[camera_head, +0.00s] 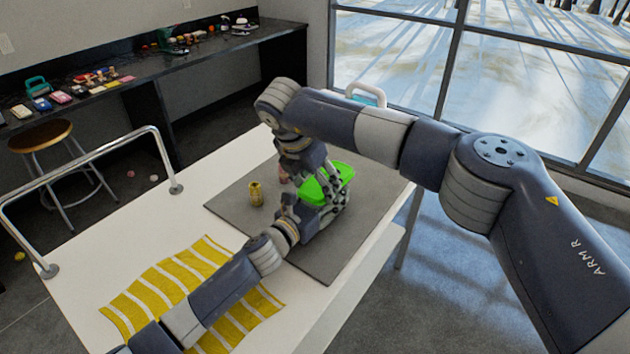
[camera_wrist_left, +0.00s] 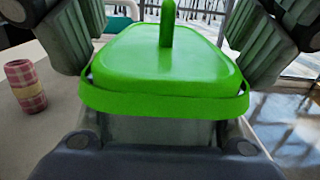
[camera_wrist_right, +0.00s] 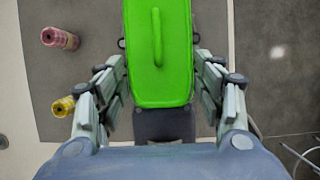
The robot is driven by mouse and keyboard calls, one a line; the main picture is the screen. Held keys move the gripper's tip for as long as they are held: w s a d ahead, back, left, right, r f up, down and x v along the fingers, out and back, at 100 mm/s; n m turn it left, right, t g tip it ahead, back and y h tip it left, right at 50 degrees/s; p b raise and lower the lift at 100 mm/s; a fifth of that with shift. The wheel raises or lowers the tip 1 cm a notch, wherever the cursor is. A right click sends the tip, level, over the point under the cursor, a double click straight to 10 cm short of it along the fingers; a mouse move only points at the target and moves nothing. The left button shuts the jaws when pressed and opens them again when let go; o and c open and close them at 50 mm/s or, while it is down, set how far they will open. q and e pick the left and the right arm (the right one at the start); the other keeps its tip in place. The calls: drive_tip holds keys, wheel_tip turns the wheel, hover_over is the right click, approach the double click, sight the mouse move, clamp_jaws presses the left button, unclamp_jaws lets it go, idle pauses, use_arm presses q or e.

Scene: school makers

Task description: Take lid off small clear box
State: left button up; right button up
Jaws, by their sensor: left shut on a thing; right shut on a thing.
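The green lid (camera_head: 341,171) has a raised bar handle and sits over the small clear box on the grey mat. In the left wrist view the lid (camera_wrist_left: 165,55) lies above the clear box (camera_wrist_left: 160,130). My left gripper (camera_head: 308,203) is shut on the box, its fingers along both sides. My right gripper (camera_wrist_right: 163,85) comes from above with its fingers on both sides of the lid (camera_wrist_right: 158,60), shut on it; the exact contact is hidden. The handle stands free between the fingers. I cannot tell whether the lid is lifted.
The grey mat (camera_head: 235,200) lies on the white table. A yellow spool (camera_head: 256,194) and a pink patterned spool (camera_wrist_right: 60,38) stand beside the box. A yellow striped cloth (camera_head: 150,295) lies at the front left. A metal rail (camera_head: 100,155) edges the table.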

use_arm(q)
drive_tip(key=shift+f, duration=0.1)
use_arm(e)
drive_tip(key=shift+r, duration=0.25)
drive_tip(key=shift+r, duration=0.9)
drive_tip(key=shift+r, duration=2)
use_arm(q)
drive_tip(key=o, duration=1.6)
drive_tip(key=shift+s+a, duration=0.1)
